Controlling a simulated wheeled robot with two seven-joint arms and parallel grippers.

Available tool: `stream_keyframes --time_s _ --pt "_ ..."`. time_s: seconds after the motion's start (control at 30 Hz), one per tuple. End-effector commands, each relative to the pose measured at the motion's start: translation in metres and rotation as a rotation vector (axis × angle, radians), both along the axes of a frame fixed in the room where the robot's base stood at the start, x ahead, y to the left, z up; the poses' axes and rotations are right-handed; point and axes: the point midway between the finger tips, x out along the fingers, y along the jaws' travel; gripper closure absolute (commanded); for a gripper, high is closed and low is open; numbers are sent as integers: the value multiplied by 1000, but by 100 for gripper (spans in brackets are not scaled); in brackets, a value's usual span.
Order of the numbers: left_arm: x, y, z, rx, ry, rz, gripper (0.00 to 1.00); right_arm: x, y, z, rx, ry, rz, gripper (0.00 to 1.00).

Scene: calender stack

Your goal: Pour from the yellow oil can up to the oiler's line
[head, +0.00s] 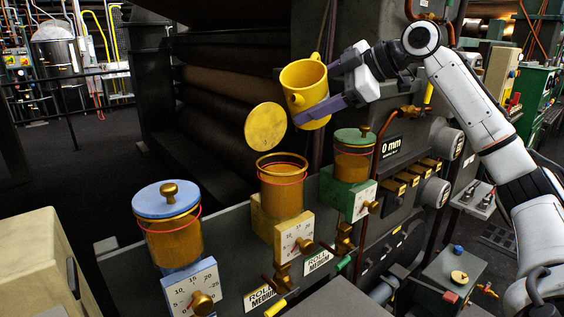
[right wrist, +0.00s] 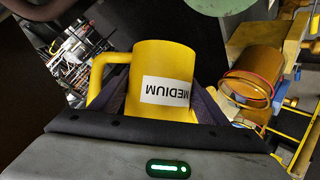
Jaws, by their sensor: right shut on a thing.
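My right gripper (head: 322,90) is shut on the yellow oil can (head: 303,80), a mug-like can with a side handle. It holds the can slightly tilted, above and a little right of the yellow oiler (head: 282,195). The can's MEDIUM label shows upside down in the right wrist view (right wrist: 166,91). The oiler is a clear cup of amber oil on a yellow base, with a red line around its upper part. Its top is open, and a round yellow lid (head: 265,127) stands raised above its back edge. I cannot tell the exact oil level. My left gripper is out of view.
A blue-lidded oiler (head: 172,225) stands to the left and a green-lidded oiler (head: 353,160) to the right, both covered. Dark rollers (head: 220,100) lie behind. Gauges, valves and a "0 mm" display (head: 392,146) fill the machine front. A beige cabinet (head: 40,265) stands at the lower left.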

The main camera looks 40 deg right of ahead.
Motion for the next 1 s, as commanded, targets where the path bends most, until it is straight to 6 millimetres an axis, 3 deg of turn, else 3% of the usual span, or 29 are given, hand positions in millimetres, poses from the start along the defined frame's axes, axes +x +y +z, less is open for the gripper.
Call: stream_keyframes --time_s 0.33,1.0 --pt "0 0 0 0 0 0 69 7 -17 -17 213 74 0 73" --pt "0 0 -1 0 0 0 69 13 -34 -13 515 198 4 73"
